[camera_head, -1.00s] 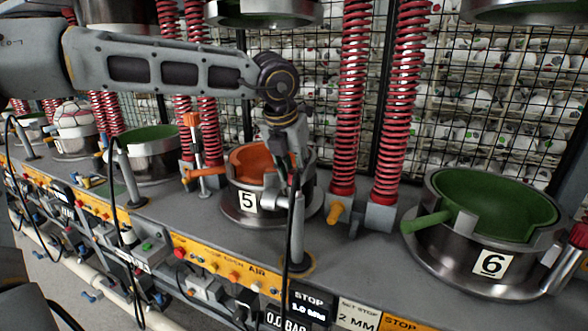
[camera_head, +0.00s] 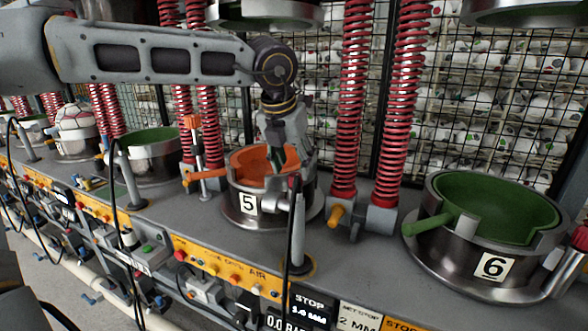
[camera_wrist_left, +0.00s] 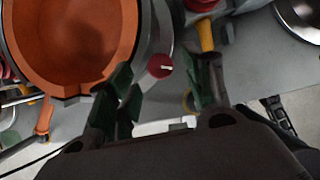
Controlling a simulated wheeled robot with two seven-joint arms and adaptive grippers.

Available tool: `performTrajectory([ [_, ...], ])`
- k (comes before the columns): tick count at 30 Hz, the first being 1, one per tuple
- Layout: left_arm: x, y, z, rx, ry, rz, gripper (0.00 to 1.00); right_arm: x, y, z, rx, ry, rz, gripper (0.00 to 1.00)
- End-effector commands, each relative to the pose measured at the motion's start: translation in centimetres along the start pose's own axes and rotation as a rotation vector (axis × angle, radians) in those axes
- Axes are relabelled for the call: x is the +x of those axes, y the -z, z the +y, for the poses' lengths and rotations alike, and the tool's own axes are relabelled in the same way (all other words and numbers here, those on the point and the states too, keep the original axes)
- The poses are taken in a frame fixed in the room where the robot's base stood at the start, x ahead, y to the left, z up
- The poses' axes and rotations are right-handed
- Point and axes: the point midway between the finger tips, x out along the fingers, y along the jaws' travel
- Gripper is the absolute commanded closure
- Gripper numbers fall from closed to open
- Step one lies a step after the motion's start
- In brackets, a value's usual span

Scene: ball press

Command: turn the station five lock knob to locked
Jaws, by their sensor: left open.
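Station five is a metal cup (camera_head: 236,208) with an orange lining and a white "5" plate. It also shows in the left wrist view, its orange bowl (camera_wrist_left: 70,40) at upper left. A round red knob with a white mark (camera_wrist_left: 160,66) sits beside the bowl in that view. My left gripper (camera_head: 279,160) hangs from above at the right side of the cup. In the wrist view its green-padded fingers (camera_wrist_left: 168,84) are apart, with the knob in the gap beyond them, and I see no grip on it. My right gripper is not in view.
A grey post (camera_head: 298,235) with a black cable stands in front of the cup. Red springs (camera_head: 346,100) rise to the right, and an orange lever (camera_head: 205,174) sits on the left. The green-lined station six cup (camera_head: 450,255) is at right. A control panel (camera_head: 225,268) runs along the front.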

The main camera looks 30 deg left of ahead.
Motion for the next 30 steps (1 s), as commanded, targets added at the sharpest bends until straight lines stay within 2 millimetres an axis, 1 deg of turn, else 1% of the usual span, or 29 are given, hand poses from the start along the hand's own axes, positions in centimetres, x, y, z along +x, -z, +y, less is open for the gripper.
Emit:
performTrajectory([
  [1,-0.9,-0.1,0.0,0.000,0.000,-0.005,0.49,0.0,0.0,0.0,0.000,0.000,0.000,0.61],
  [9,-4.9,-0.1,0.0,-0.001,-0.001,-0.004,0.49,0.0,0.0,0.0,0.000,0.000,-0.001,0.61],
  [15,-7.4,-0.1,0.0,0.000,0.000,-0.002,0.49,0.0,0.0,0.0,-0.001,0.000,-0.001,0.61],
  [21,-8.8,0.0,0.0,-0.001,0.000,-0.001,0.49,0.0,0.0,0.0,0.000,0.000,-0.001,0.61],
  [30,-9.0,0.0,0.0,0.000,0.000,-0.001,0.49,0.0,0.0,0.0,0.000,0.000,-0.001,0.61],
])
